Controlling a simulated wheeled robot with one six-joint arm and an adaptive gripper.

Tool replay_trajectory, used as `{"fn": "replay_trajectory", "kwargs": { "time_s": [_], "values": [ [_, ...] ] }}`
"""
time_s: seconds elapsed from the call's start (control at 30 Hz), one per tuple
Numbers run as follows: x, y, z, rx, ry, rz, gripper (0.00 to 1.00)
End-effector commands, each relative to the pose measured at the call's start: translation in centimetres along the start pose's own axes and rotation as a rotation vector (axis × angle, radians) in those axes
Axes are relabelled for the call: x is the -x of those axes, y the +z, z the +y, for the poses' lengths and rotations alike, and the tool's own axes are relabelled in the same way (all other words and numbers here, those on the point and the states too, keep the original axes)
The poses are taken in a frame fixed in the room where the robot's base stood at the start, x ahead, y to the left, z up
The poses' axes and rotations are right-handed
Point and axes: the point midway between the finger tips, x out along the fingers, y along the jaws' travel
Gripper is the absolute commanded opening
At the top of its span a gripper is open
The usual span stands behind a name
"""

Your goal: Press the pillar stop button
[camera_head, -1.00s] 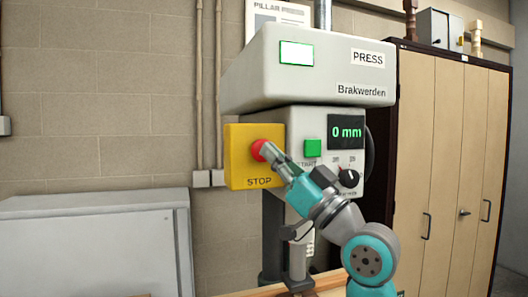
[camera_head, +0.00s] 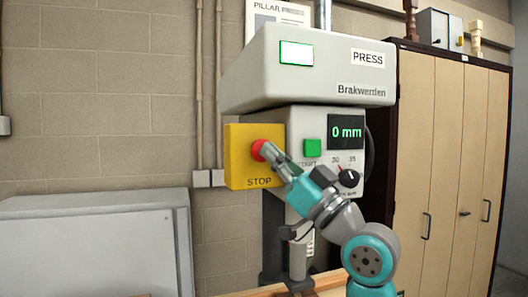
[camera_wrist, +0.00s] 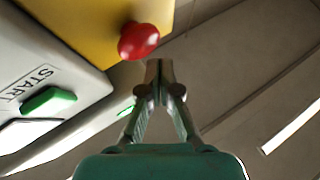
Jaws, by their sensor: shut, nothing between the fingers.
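The red stop button (camera_head: 260,150) sits on a yellow box marked STOP (camera_head: 236,173) on the left of the press head. My gripper (camera_head: 270,152) is shut and empty, with its tips at the lower right edge of the button in the head view. In the wrist view the red button (camera_wrist: 139,40) is just above and left of my shut fingertips (camera_wrist: 158,66), with the yellow box (camera_wrist: 85,25) behind it. A small gap seems to show there; I cannot tell whether the tips touch the button.
A green START button (camera_head: 312,147), a 0 mm display (camera_head: 346,132) and a black knob (camera_head: 349,178) lie close to the right of my gripper. A grey cabinet (camera_head: 95,245) stands at lower left. A tan locker (camera_head: 450,150) stands at right.

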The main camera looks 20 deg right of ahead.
Motion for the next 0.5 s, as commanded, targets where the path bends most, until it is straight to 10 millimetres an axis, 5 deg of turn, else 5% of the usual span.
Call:
{"fn": "replay_trajectory", "kwargs": {
  "time_s": [0.5],
  "values": [
    [-0.61,0.4,0.41,0.0,0.0,0.0,0.0]
  ]
}}
